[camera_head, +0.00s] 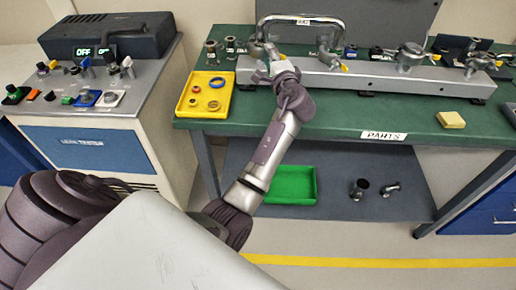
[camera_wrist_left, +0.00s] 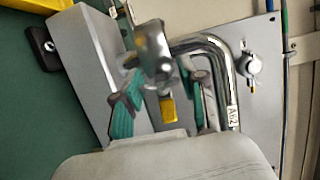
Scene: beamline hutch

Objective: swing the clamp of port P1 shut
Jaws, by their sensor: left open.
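The grey manifold bar (camera_head: 365,76) lies along the green table, with several clamped ports on top. My left gripper (camera_head: 268,58) is at the bar's left end, over the leftmost port, which it largely hides. In the left wrist view, my left gripper (camera_wrist_left: 158,85) is open, with one teal-padded finger on each side of a metal clamp (camera_wrist_left: 152,48). The clamp's yellow tip (camera_wrist_left: 168,108) shows between the fingers. I cannot tell whether a finger touches it, nor how far the clamp is swung. No port label is readable. My right gripper is not in view.
A chrome bent tube (camera_head: 300,18) with a tag rises close to the gripper; it also shows in the left wrist view (camera_wrist_left: 222,75). A yellow tray (camera_head: 206,93) with rings stands left of the bar. A yellow block (camera_head: 451,120) lies at right. The table's front strip is mostly clear.

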